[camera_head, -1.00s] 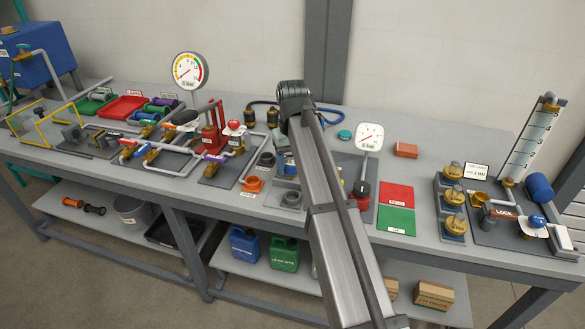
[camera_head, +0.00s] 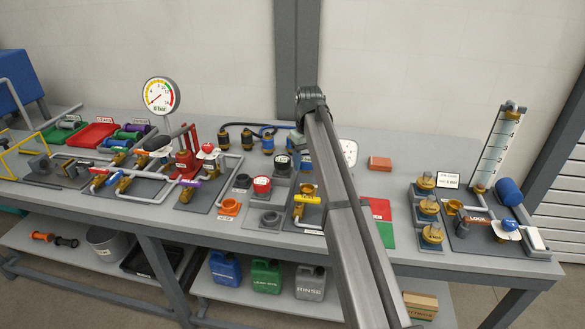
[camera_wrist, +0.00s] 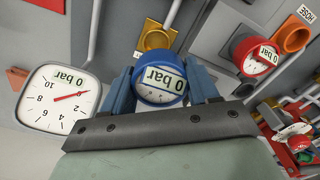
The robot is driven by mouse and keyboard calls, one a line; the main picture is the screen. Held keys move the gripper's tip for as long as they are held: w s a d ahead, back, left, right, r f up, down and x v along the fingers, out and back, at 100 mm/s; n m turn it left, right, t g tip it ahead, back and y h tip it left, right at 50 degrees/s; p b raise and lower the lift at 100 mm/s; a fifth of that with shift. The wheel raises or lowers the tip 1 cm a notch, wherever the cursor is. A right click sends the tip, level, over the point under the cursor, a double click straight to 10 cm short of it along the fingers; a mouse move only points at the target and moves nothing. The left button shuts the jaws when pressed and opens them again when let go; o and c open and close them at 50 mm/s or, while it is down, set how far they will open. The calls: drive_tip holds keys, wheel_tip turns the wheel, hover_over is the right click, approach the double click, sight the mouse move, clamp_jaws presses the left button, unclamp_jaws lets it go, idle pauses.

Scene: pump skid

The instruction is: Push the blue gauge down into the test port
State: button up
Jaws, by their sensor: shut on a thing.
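The blue gauge (camera_wrist: 158,84) is between the two blue fingers of my gripper (camera_wrist: 161,88) in the wrist view. The gripper is shut on it, and its dial reads 0 bar upside down. A brass fitting (camera_wrist: 156,37) shows just beyond the gauge in that view; whether the gauge touches it, I cannot tell. I cannot tell for sure which fitting is the test port.
A red gauge (camera_wrist: 255,56) and an orange ring (camera_wrist: 291,36) lie to the right in the wrist view. A square white gauge (camera_wrist: 60,98) stands close on the left. Red and green panels (camera_head: 387,236) lie right of my arm, with brass fittings (camera_head: 428,208) farther right.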

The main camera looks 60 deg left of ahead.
drive_tip(key=shift+w+f, duration=0.1)
drive_tip(key=shift+w, duration=0.3)
drive_tip(key=shift+f, duration=2.6)
drive_tip(key=shift+f, duration=1.75)
drive_tip(key=o, duration=1.2)
drive_tip(key=shift+o, duration=0.2)
drive_tip(key=shift+r, duration=0.1)
wheel_tip(320, 180, up, 14)
drive_tip(key=shift+f, duration=0.15)
